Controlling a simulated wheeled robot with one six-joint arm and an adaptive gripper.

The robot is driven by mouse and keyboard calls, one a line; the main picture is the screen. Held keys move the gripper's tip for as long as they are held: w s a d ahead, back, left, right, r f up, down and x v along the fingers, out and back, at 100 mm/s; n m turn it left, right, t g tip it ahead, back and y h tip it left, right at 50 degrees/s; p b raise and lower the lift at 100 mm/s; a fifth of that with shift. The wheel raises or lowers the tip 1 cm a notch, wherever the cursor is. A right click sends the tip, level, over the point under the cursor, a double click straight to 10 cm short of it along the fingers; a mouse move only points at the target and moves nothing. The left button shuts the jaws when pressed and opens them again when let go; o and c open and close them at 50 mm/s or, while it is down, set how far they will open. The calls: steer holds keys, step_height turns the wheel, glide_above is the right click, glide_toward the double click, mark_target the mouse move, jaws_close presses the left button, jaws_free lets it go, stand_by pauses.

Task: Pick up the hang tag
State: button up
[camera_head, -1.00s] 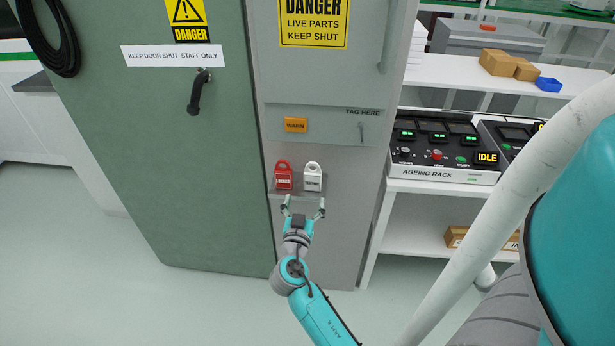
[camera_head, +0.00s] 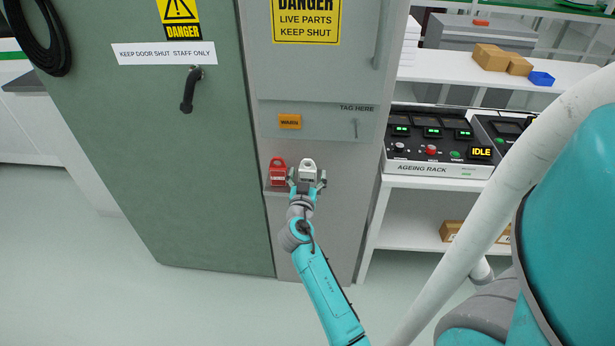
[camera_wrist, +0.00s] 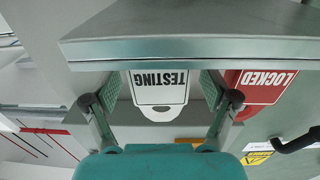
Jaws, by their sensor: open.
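A white hang tag (camera_head: 308,167) stands on a small shelf on the grey cabinet. In the wrist view the white tag (camera_wrist: 158,88) appears upside down and reads TESTING. A red tag (camera_head: 278,172) stands just left of it; in the wrist view this red tag (camera_wrist: 262,86) reads LOCKED. My gripper (camera_head: 307,180) is open at the white tag. In the wrist view its fingers (camera_wrist: 157,94) are on either side of the white tag, with a gap visible on both sides. The right finger in that view overlaps the red tag's edge.
The metal shelf (camera_wrist: 200,49) spans the wrist view close to the fingers. An orange WARN label (camera_head: 290,122) is on the cabinet above the tags. A door handle (camera_head: 190,90) is to the left. The ageing rack (camera_head: 440,168) stands on a white shelf to the right.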

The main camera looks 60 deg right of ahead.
mark_target(307, 171)
steer(key=shift+d, duration=0.1)
steer(key=c, duration=1.3)
steer(key=shift+o, duration=0.2)
steer(key=shift+r, duration=0.1)
steer(key=r, duration=0.4)
steer(key=a+r, duration=0.1)
steer(key=r, duration=0.2)
steer(key=shift+s, duration=0.15)
steer(key=v, duration=1.9)
steer(key=shift+s+d, duration=0.15)
steer(key=shift+s, duration=0.25)
